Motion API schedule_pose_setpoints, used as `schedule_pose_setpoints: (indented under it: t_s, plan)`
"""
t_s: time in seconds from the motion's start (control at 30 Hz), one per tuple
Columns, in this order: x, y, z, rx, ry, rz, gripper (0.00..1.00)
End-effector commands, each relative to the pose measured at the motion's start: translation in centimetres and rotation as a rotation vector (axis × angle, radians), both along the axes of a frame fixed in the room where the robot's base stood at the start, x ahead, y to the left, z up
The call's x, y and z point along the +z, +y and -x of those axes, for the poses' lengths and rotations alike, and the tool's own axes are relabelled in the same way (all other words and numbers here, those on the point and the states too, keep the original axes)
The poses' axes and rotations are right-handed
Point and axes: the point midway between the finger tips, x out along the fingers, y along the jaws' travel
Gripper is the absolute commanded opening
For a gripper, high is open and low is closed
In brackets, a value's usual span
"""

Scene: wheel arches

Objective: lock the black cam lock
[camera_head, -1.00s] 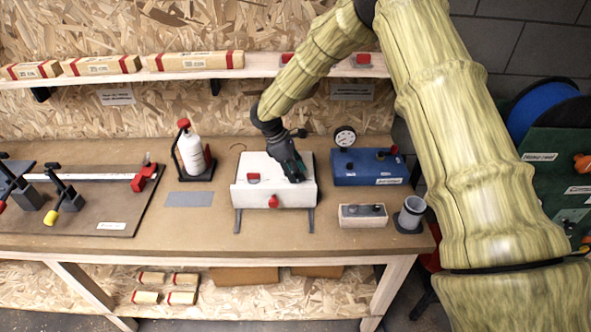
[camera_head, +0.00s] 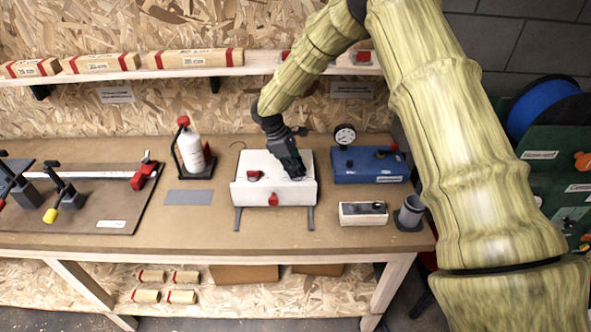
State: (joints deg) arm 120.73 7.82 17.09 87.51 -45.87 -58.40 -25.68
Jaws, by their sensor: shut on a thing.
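A white box (camera_head: 252,191) on grey legs stands in the middle of the workbench. A red knob (camera_head: 254,176) sits on its top at the left, and another red knob (camera_head: 273,199) sits on its front face. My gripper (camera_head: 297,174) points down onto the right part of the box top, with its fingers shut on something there. The black cam lock is hidden behind my fingers, so I cannot see which way it is turned.
A blue box with a gauge (camera_head: 368,166) stands to the right, with a small white box (camera_head: 363,214) and grey cup (camera_head: 410,213) in front. A white bottle (camera_head: 191,156) in a black stand is left of the white box. A shelf (camera_head: 262,68) runs behind.

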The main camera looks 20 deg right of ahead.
Motion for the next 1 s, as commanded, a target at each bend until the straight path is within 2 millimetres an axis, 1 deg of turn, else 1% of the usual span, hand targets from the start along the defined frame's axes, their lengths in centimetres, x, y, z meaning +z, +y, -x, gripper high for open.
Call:
schedule_pose_setpoints:
  t_s: [0.17, 1.0]
  plan:
    - [-0.03, -0.04, -0.22, -0.137, -0.005, 0.001, 0.0]
    - [0.06, -0.21, -0.33, -0.935, -0.004, -0.002, 0.0]
